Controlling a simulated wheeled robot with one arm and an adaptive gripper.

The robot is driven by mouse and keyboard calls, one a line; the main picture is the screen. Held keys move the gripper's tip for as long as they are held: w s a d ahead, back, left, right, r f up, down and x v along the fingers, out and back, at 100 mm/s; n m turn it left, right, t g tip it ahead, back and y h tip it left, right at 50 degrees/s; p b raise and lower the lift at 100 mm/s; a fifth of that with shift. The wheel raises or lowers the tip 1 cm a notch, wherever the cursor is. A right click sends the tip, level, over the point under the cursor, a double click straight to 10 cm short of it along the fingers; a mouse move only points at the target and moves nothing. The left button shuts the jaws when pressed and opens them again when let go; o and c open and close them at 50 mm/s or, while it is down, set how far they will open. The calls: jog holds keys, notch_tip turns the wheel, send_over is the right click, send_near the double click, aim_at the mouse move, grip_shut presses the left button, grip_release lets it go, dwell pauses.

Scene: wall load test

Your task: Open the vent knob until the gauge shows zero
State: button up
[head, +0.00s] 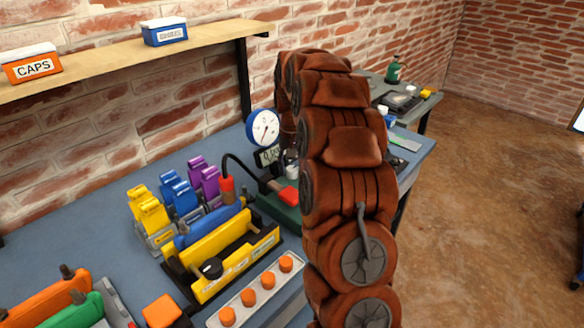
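The gauge (263,127) is a round white dial with a blue rim, standing at the back of the blue-grey bench beside my arm. Its needle is too small to read surely. A small digital display (268,156) sits just below it, its digits not clearly legible. A black round knob (212,268) sits on the front of a yellow block fixture. I cannot tell whether this is the vent knob. My brown arm rises in front of the bench's right part and hides what is behind it. My gripper is not visible.
A dark green unit (278,212) with a red top part and a black hose stands below the gauge. A rail of orange caps (248,297) lies along the front. Yellow, blue and purple clamps (180,190) stand left. A wooden shelf (110,62) overhangs the back.

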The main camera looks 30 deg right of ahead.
aim_at(292, 169)
jog(key=shift+o, duration=0.8)
notch_tip(292, 169, up, 12)
dwell(0.6)
